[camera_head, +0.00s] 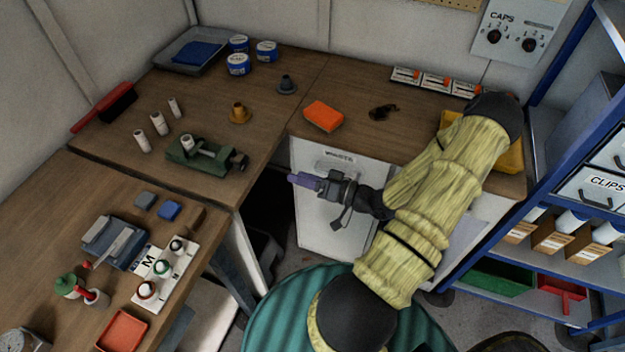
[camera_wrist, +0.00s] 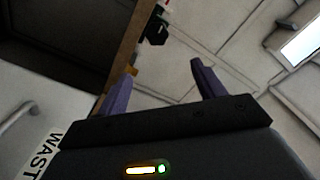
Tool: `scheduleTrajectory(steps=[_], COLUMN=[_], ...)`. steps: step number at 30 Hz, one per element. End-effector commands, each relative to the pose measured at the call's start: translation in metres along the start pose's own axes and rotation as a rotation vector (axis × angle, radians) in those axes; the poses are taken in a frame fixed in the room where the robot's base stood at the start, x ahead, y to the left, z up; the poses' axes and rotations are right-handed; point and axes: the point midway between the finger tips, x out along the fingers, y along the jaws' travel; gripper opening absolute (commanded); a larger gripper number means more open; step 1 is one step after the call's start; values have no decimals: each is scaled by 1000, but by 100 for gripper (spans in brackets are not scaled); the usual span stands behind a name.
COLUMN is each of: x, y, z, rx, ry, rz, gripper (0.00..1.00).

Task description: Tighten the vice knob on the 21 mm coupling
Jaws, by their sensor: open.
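The green vice (camera_head: 198,154) sits on the wooden bench at left centre. Its dark knob (camera_head: 241,160) is at the right end, by the bench edge. A short white coupling (camera_head: 187,142) stands at the vice's jaws; I cannot tell how firmly it is held. My gripper (camera_head: 296,179) is open and empty, to the right of the knob and apart from it, in front of the white cabinet. Its two purple fingers show spread apart in the wrist view (camera_wrist: 163,72). A dark object (camera_wrist: 157,27) at the bench edge beyond them may be the knob.
The white cabinet (camera_head: 330,215) stands below the bench. A dark gap lies between bench and cabinet. A blue shelf rack (camera_head: 560,285) stands at right.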

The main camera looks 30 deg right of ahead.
Motion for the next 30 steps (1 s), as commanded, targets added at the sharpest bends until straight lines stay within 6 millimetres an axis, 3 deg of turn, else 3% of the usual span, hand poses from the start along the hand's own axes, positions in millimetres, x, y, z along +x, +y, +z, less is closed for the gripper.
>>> scheduleTrajectory(steps=[13, 30], x=[-23, -24], y=[0, 0], z=[-1, 0], rx=[0, 0], ry=[0, 0], rz=[1, 0], gripper=[69, 69])
